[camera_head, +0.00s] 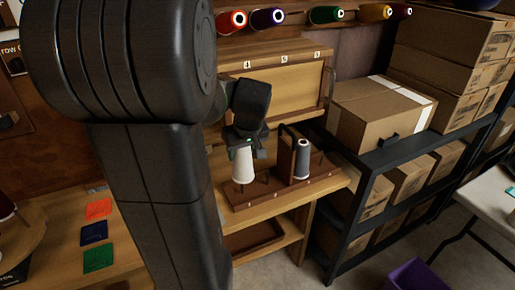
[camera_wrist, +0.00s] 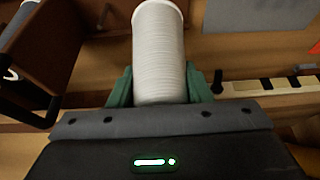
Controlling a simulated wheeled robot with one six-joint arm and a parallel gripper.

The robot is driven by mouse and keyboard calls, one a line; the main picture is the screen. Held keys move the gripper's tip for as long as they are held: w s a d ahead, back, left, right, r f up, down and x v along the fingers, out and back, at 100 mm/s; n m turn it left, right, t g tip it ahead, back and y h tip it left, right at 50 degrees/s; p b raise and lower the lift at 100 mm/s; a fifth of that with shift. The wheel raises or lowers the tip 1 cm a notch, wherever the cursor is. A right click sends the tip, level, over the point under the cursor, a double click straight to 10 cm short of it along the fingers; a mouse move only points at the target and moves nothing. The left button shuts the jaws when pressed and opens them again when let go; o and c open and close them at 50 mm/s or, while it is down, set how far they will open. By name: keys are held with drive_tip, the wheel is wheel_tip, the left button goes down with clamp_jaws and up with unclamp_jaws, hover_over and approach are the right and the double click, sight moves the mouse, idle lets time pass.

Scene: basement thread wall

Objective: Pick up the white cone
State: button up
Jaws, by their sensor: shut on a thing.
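The white cone (camera_head: 243,165) is a spool of white thread, upright below my gripper (camera_head: 243,142) in the head view. It shows large in the wrist view (camera_wrist: 160,50), between the two green fingers of my gripper (camera_wrist: 160,88). The fingers are shut on it, one at each side. In the head view the cone is at or just above the left part of a wooden peg rack (camera_head: 270,200); I cannot tell whether its base touches the rack.
A dark grey cone (camera_head: 301,160) stands on the rack to the right, beside a wooden upright (camera_head: 285,150). A wooden cabinet (camera_head: 275,85) stands behind. Cardboard boxes (camera_head: 375,110) fill a black shelf on the right. Coloured spools (camera_head: 268,18) line the wall above.

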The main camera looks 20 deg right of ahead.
drive_tip(key=a, duration=0.8)
drive_tip(key=s+a, duration=0.1)
drive_tip(key=a, duration=0.3)
drive_tip(key=shift+d, duration=0.1)
